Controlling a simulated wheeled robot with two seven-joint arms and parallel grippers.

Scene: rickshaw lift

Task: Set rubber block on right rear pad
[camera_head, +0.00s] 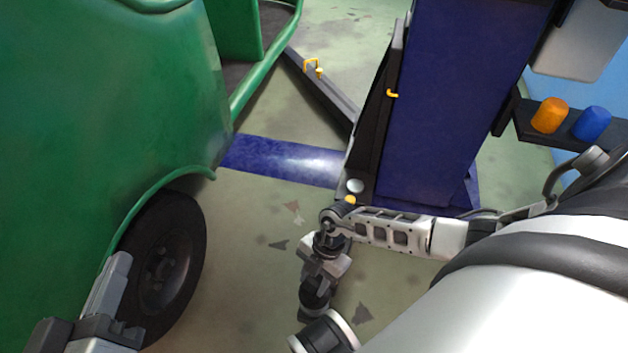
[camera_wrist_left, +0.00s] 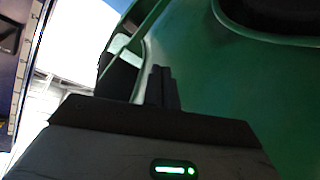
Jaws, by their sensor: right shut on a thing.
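My right gripper (camera_head: 320,268) hangs below its wrist near the middle of the head view, pointing down over the floor, and is shut. The rubber block is not clearly distinguishable in its jaws; the parts there are small and dark. A round pale disc (camera_head: 355,186) sits on a dark fitting at the post's foot, just above the right wrist; I cannot tell whether it is a pad. My left gripper (camera_head: 108,292) is at the lower left, in front of the green rickshaw (camera_head: 95,110). In the left wrist view its two dark fingers (camera_wrist_left: 142,85) stand apart with nothing visible between them.
The blue lift post (camera_head: 445,90) stands right of centre. A dark lift arm (camera_head: 325,90) with a yellow pin reaches toward the rickshaw. The rickshaw's wheel (camera_head: 175,260) is at lower left. A shelf holds orange (camera_head: 550,115) and blue (camera_head: 592,123) pieces. Floor between wheel and post is open.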

